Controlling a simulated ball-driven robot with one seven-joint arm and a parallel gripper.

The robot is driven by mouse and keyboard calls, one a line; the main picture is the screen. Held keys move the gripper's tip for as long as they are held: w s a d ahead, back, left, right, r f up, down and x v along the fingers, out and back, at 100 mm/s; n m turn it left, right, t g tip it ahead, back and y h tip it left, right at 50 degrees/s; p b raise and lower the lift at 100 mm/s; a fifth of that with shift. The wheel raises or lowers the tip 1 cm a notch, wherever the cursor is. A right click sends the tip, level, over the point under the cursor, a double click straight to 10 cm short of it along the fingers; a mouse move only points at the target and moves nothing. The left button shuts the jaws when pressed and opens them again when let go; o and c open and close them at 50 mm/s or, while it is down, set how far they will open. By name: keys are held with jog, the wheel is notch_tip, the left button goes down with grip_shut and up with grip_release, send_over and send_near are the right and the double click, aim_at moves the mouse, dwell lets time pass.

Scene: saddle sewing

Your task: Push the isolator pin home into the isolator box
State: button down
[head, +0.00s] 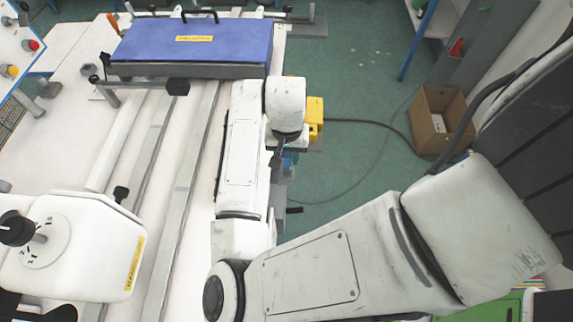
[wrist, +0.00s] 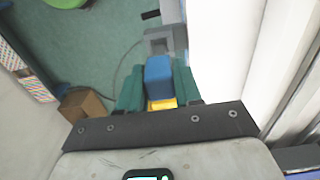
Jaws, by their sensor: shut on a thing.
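The yellow isolator box (head: 315,113) stands beside the bench's right edge in the head view, partly hidden by my wrist. In the wrist view only a yellow patch of it (wrist: 162,104) shows. My gripper (wrist: 157,84) has two teal fingers, shut on a blue block, which I take to be the isolator pin (wrist: 158,76). The blue block lies over or against the yellow patch in the wrist view. I cannot tell how deep it sits. In the head view my arm mostly hides the gripper, with some blue and teal showing beneath the wrist.
A grey fixture (wrist: 160,41) with a black handle is close to the gripper at the bench edge. A blue padded case (head: 190,45) lies at the back of the bench. A white machine (head: 85,250) stands at left. A cardboard box (head: 440,120) is on the green floor.

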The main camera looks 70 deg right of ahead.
dwell(0.3)
jog(key=shift+r, duration=2.05)
jog(key=shift+w, duration=0.1)
